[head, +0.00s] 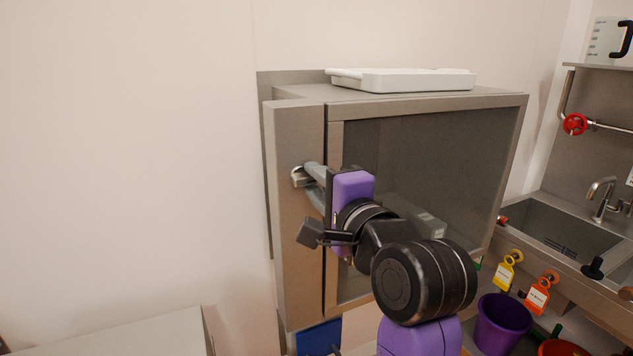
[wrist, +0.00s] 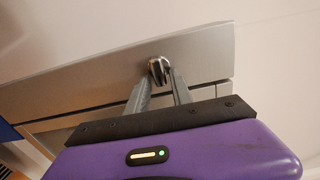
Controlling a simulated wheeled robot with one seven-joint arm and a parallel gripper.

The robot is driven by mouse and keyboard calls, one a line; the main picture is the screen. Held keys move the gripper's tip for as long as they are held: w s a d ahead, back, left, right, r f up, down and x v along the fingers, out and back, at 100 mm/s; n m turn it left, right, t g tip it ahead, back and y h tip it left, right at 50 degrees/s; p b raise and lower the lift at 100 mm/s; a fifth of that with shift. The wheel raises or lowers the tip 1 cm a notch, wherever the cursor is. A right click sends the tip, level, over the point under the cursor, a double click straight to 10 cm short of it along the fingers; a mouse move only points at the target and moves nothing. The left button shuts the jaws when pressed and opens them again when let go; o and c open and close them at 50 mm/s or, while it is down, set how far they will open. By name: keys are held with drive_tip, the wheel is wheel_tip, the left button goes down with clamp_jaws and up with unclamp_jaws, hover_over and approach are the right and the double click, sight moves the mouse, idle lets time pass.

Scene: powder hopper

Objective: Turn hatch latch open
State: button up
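The hatch is a grey metal cabinet with a dark window panel (head: 440,150) on its front, and it looks closed. A small shiny metal latch (head: 297,177) sits on the left frame strip of the cabinet. It also shows in the wrist view (wrist: 158,68), at the fingertips. My gripper (head: 307,178) reaches in from the right, with its two grey fingers on either side of the latch. In the wrist view the fingers (wrist: 160,78) converge at the latch and appear to pinch it. The far side of the latch is hidden.
A white flat tray-like object (head: 400,80) lies on top of the cabinet. At right are a sink (head: 560,235), a red valve wheel (head: 575,124), yellow (head: 504,272) and orange (head: 538,293) tags, and a purple bucket (head: 502,322). The wall at left is bare.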

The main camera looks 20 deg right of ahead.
sight(315, 182)
idle(0.4)
drive_tip(key=s+b, duration=0.1)
drive_tip(key=s, duration=0.4)
drive_tip(key=shift+s, duration=0.1)
drive_tip(key=s+p, duration=0.2)
drive_tip(key=p, duration=0.6)
drive_tip(key=shift+s+r+p, duration=0.15)
drive_tip(key=shift+s+p, duration=0.1)
drive_tip(key=shift+p, duration=0.1)
